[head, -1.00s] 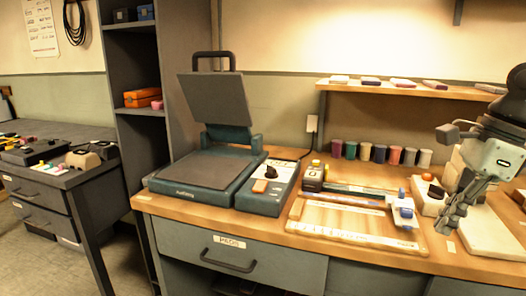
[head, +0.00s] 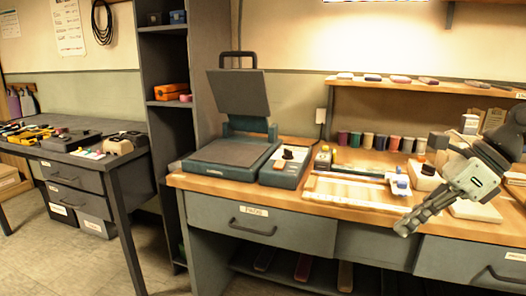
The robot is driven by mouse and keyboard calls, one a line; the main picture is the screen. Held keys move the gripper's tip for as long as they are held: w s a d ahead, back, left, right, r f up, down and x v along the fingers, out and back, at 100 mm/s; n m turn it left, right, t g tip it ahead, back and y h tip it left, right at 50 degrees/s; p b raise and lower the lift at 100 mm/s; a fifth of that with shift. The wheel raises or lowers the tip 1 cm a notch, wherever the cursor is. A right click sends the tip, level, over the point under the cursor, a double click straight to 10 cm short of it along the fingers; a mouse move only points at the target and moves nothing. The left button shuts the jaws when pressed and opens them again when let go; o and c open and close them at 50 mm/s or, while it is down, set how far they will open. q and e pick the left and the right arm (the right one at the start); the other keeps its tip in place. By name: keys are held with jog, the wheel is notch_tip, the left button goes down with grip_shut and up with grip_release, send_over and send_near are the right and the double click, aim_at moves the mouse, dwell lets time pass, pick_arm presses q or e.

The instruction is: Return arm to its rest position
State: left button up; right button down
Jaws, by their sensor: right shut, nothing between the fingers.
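My right gripper (head: 414,220) comes in from the right edge of the head view. Its fingers are together and hold nothing. They hang over the front edge of the wooden workbench (head: 320,199), pointing down and left. The arm behind it covers part of the bench's right end. My left gripper is not in view.
A heat press (head: 225,150) stands open on the bench, with a control box (head: 287,165) beside it. A wooden board (head: 345,190) with a blue-and-white slider (head: 399,184) lies near the gripper. Several jars (head: 368,141) line the back. Floor is clear at left.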

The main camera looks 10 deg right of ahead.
jog(key=w+a+f+m+t+y, duration=0.1)
jog(key=w+a+m+t+y, duration=0.35)
jog(key=w+m, duration=0.2)
jog(key=w+d+f+m+t+h, duration=0.1)
jog(key=w+d+f+m+t, duration=0.5)
jog(key=m, duration=0.4)
jog(key=s+d+f+m+t+h, duration=0.1)
jog(key=d+f+m+h, duration=0.2)
jog(key=f+m+h, duration=0.35)
jog(key=d+f+m+t+h, duration=0.1)
jog(key=d+f+m+h, duration=0.2)
jog(key=f+m, duration=0.55)
jog(key=s+a+f+m+g+h, duration=0.1)
jog(key=s+f+m+g+h, duration=0.2)
jog(key=s+f, duration=0.6)
jog(key=s+a+f+m+g+h, duration=0.15)
jog(key=s+f+m+g, duration=0.35)
jog(key=f, duration=0.8)
jog(key=s+a+f+m+g+y, duration=0.3)
jog(key=s+a+f+m+g, duration=0.2)
jog(key=s+a+f, duration=0.6)
jog(key=s, duration=0.3)
jog(key=shift+s+a, duration=0.15)
jog(key=shift+a, duration=0.05)
